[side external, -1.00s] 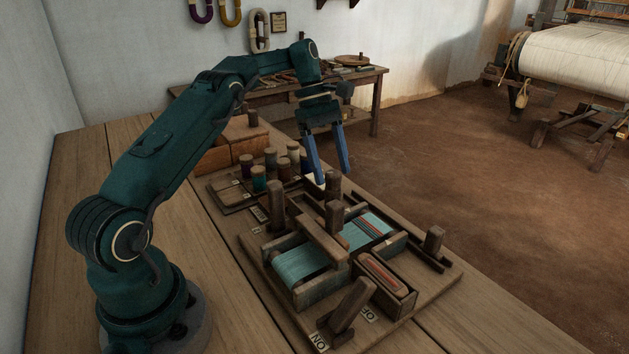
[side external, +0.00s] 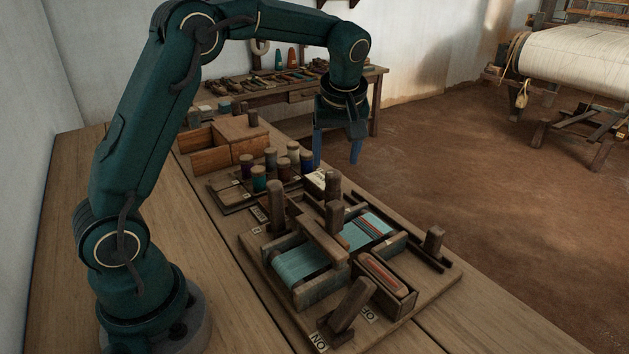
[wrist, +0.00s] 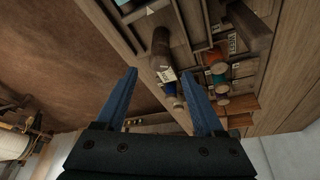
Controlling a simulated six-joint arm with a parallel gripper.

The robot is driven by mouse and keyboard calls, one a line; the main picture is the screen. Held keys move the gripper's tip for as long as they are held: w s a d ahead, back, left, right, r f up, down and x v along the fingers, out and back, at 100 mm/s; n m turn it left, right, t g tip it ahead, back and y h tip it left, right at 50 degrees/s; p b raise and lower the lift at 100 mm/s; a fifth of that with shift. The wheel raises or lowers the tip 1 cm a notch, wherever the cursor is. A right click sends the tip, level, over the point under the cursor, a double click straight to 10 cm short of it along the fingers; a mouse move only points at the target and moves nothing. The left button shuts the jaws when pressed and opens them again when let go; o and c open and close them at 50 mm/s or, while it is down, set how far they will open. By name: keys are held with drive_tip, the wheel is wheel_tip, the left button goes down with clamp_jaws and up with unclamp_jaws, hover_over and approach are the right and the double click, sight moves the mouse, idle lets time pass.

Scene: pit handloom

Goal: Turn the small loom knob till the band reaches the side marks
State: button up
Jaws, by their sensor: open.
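The small loom (side external: 300,258) sits on a wooden board, its teal warp running between wooden bars. A band with red and orange stripes (side external: 371,228) crosses the teal warp near the right-hand bar. Several upright wooden posts stand on the board; I cannot tell surely which is the knob. One post (side external: 332,187) stands at the board's far end, beside a pale label. My gripper (side external: 336,164) points down, open and empty, just above and behind that post. In the wrist view a brown post (wrist: 160,45) shows beyond the fingertips (wrist: 161,72). The side marks are too small to make out.
Coloured spools (side external: 272,172) stand in a tray behind the loom, left of my gripper. A wooden drawer box (side external: 240,140) is farther back.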

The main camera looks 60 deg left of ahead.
sight(333, 173)
drive_tip(key=shift+x, duration=2.5)
drive_tip(key=shift+r+m, duration=0.1)
drive_tip(key=shift+m, duration=0.2)
clamp_jaws()
